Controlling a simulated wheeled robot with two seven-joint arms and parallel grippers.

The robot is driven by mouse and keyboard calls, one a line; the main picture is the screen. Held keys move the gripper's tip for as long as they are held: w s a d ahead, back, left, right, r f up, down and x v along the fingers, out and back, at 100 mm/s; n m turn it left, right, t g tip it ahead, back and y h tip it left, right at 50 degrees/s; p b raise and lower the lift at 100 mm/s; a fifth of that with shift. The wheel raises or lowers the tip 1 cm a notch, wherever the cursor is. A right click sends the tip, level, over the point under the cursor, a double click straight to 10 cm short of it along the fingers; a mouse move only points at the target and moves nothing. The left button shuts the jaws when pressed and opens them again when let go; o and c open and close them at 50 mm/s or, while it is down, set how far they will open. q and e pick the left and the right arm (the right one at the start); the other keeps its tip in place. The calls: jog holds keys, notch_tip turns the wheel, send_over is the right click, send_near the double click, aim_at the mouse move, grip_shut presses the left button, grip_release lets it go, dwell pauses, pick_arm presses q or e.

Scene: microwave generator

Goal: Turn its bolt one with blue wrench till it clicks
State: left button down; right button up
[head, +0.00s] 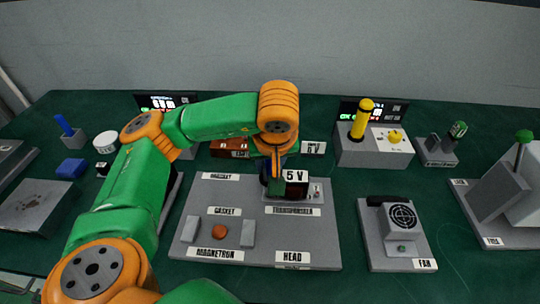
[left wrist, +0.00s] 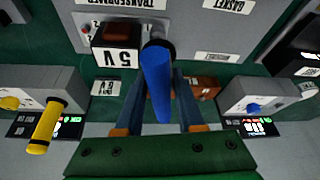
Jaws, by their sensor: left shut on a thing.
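The blue wrench (left wrist: 157,85) stands upright in my left gripper (left wrist: 160,98), with its dark socket end at the grey plate beside the transformer block. My left gripper (head: 274,172) is shut on it, and the arm hides most of the wrench in the head view. The bolt under the socket is hidden, so I cannot tell how it is seated. The transformer block (head: 296,189) is dark, labelled "5 V", and sits on the grey plate (head: 270,252); it also shows in the left wrist view (left wrist: 115,36). My right gripper is out of view.
A yellow wrench (head: 360,118) stands in a grey station (head: 350,155) at the back right. A fan unit (head: 398,222) is right of the plate. A brown block (head: 231,149) lies behind the plate. A blue block (head: 71,168) is at the left. Green table shows between them.

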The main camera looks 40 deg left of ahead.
pick_arm(q)
jog(key=shift+n, duration=0.5)
jog(key=shift+f+m+b, duration=0.15)
jog(key=shift+m+b, duration=0.2)
jog(key=shift+m, duration=0.15)
jog(key=m+h+b, duration=0.1)
jog(key=m, duration=0.1)
jog(key=shift+a+m+t+b, duration=0.1)
jog(key=shift+m+t+b, duration=0.2)
jog(key=shift+m, duration=0.6)
